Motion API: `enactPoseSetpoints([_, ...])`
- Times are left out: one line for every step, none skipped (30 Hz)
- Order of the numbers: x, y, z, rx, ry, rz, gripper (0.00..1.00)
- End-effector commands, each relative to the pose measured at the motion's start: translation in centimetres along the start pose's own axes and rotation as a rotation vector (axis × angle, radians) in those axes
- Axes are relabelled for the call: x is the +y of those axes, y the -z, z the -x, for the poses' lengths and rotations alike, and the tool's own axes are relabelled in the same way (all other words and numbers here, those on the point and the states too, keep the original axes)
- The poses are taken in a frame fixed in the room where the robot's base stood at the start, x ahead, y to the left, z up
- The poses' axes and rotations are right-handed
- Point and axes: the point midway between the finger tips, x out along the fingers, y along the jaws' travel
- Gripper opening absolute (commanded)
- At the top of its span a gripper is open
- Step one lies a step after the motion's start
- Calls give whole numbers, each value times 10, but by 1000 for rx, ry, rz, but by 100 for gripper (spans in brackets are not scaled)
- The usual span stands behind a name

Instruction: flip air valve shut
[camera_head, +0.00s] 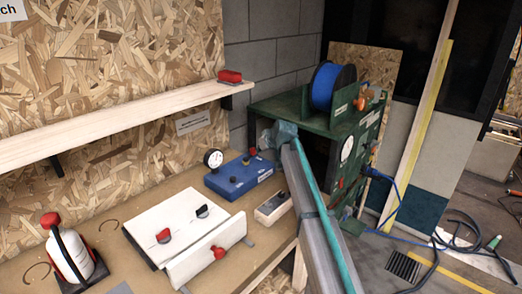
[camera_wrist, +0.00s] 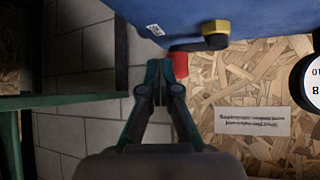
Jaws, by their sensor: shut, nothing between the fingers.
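A blue box (camera_head: 238,178) stands on the bench with a round gauge (camera_head: 213,158) at its left. A small red and black fitting (camera_head: 252,152) stands on the box's far side. In the wrist view the blue box (camera_wrist: 185,14) fills the top, with a brass nut and black part (camera_wrist: 215,34) on it. A red piece (camera_wrist: 179,64) shows just right of my fingertips; I cannot tell whether they touch it. My gripper (camera_wrist: 156,72) is shut and empty. In the head view my gripper (camera_head: 268,138) is right of the red and black fitting.
A green cabinet (camera_head: 270,108) with a blue reel (camera_head: 332,86) stands just right of my gripper. A wooden shelf (camera_head: 110,124) runs along the wall at left. A white panel with knobs (camera_head: 178,226) and a small box (camera_head: 272,207) sit on the bench nearby.

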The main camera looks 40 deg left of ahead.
Motion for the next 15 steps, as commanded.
enactPoseSetpoints([1,-1,1,0,0,0,0])
enactPoseSetpoints([1,-2,2,0,0,0,0])
enactPoseSetpoints([3,-4,5,0,0,0,0])
enactPoseSetpoints([4,-6,7,0,-1,-1,0])
enactPoseSetpoints([5,-8,9,0,-1,-1,0])
enactPoseSetpoints([8,-12,13,0,-1,-1,0])
enactPoseSetpoints([10,-15,16,0,-1,-2,0])
enactPoseSetpoints([13,-18,20,0,-2,-3,0])
enactPoseSetpoints([16,-22,25,0,-3,-4,0])
enactPoseSetpoints([19,-26,30,0,-3,-4,0])
enactPoseSetpoints([22,-28,34,1,-3,-3,0])
enactPoseSetpoints([24,-25,42,2,-4,-2,0])
enactPoseSetpoints([27,-24,48,2,-4,-1,0])
enactPoseSetpoints([29,-24,54,2,-4,-1,0])
enactPoseSetpoints([32,-23,62,2,-4,-2,0])
